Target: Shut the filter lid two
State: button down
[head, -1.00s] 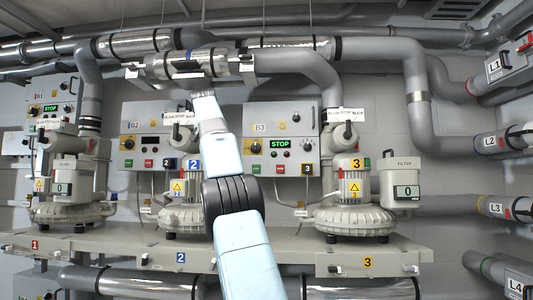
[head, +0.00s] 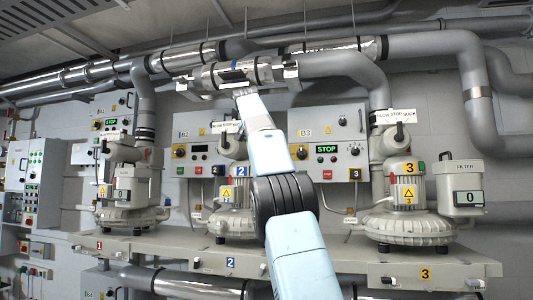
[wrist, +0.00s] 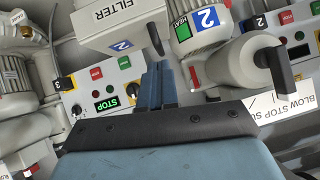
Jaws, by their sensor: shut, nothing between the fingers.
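The filter box two (wrist: 118,28), pale with the word FILTER and a blue 2 label, is in the upper part of the wrist view. A black handle-like part (wrist: 153,38) is at its right edge. I cannot tell whether its lid is open. My gripper (wrist: 161,68) is shut and empty, its blue-grey fingers pointing toward that box and close below it in the picture; contact cannot be told. In the head view my arm crosses in front of blower two (head: 232,220), hiding its filter box, and my gripper cannot be made out.
Blower three (head: 408,218) and its filter box (head: 461,190) stand to the right, blower one (head: 125,205) to the left. Control panels B2 (head: 195,152) and B3 (head: 327,148) are behind. A shelf edge (head: 150,248) runs below.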

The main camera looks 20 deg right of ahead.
jog(key=v, duration=0.9)
jog(key=shift+s, duration=0.2)
jog(key=shift+r, duration=0.1)
jog(key=s+d+f+n+g+y, duration=0.1)
jog(key=s+f+n+y, duration=0.2)
jog(key=s+f, duration=0.8)
jog(key=s+a+f+n+g+y, duration=0.1)
jog(key=s+a+f+n, duration=0.1)
jog(key=s+f, duration=0.8)
jog(key=s+a+f+n+g+y, duration=0.1)
jog(key=s+a+f, duration=0.4)
jog(key=s+f, duration=0.6)
jog(key=s+a+f+n+y, duration=0.1)
jog(key=s+a+f+n, duration=0.1)
jog(key=s+f, duration=0.8)
notch_tip(320, 180, down, 7)
jog(key=shift+s+a+f+n+g, duration=0.3)
jog(key=shift+s+a+g, duration=0.1)
jog(key=shift+a, duration=0.45)
